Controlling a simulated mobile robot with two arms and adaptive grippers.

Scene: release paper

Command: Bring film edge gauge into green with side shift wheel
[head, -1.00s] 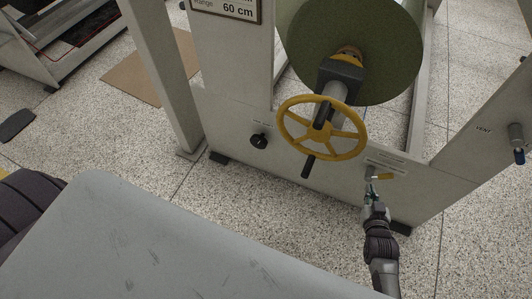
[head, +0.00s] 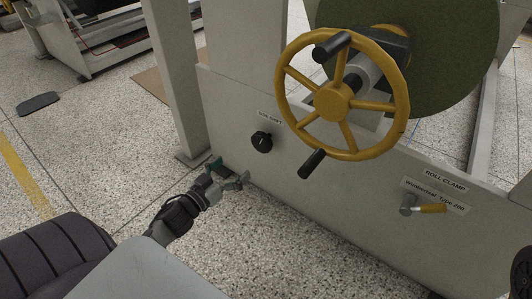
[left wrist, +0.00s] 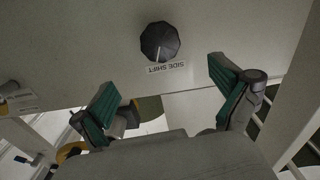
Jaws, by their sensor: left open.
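The side shift wheel is a black faceted knob (head: 261,142) on the pale machine panel, under a small label. In the left wrist view the knob (left wrist: 160,41) has a light pointer line, and its label reads SIDE SHIFT upside down. My left gripper (head: 230,172) is open and empty, below and left of the knob in the head view. In the left wrist view the knob lies beyond and between the open green-padded fingers (left wrist: 164,80), apart from them. The film edge gauge is not in view. My right gripper is not in view.
A large yellow handwheel (head: 334,101) with black handles stands out right of the knob, before a dark green roll (head: 450,55). A yellow-handled roll clamp lever (head: 430,208) is on the panel at right. An upright post (head: 178,80) stands left. The speckled floor before the panel is clear.

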